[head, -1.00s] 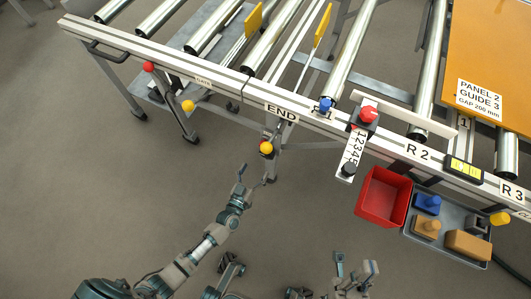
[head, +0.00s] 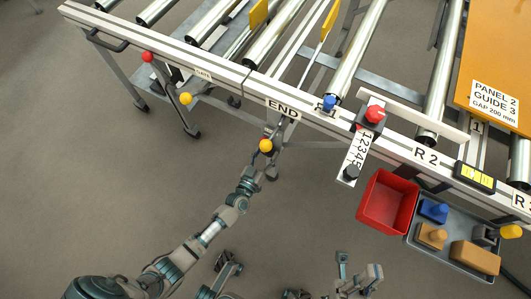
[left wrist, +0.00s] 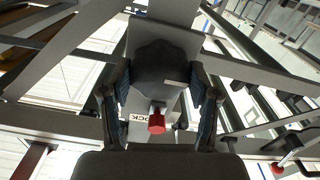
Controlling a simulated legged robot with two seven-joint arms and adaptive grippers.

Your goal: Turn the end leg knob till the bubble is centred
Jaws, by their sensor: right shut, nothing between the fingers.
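My left gripper (head: 262,162) is at the end leg under the END label, beside a yellow ball (head: 265,146). In the left wrist view its fingers (left wrist: 160,92) stand apart on either side of a dark round knob (left wrist: 160,65), with no clear sign of gripping it. A red knob (left wrist: 156,122) by a partly hidden LOCK label is just below. In the head view the dark knob cannot be made out. A yellow level (head: 474,177) sits on the rail between R 2 and R 3; its bubble is too small to judge. My right gripper (head: 358,275) is shut and empty at the bottom.
The conveyor rail (head: 225,77) crosses above my arms. A red bin (head: 388,201) and a grey tray (head: 450,240) with blocks hang at the right. A numbered strip (head: 355,158) and red knob (head: 375,113) are on the rail. The floor left of my left arm is clear.

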